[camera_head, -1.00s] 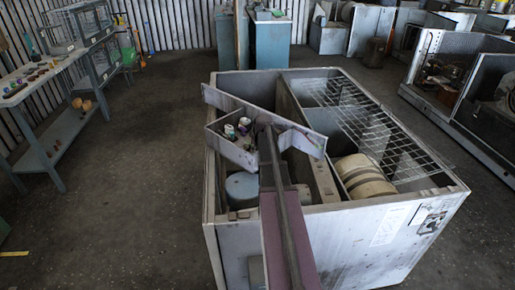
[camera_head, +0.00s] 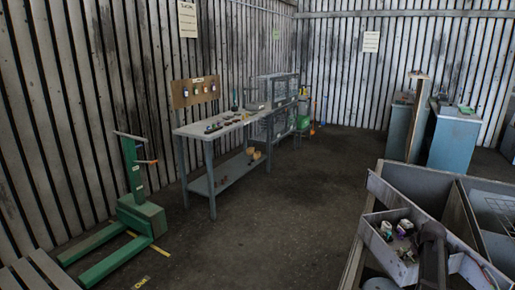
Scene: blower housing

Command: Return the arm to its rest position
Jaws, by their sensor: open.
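I cannot make out my gripper or its fingertips in the head view. A dark rounded bar (camera_head: 432,255) rises at the lower right, in front of the grey blower housing (camera_head: 352,262); I cannot tell if it is part of my arm. The open-topped housing is cut off by the right and bottom edges. A grey angled tray (camera_head: 385,192) sits over its near left part, with small white and coloured parts (camera_head: 404,228) in it. Whether anything touches the bar is hidden.
A green pallet lifter (camera_head: 140,210) stands on the left by the slatted wall. A workbench (camera_head: 212,131) with small items and a pegboard (camera_head: 195,92) stands behind it. Wire shelves (camera_head: 280,118) and blue cabinets (camera_head: 452,138) are farther back. The middle floor is clear.

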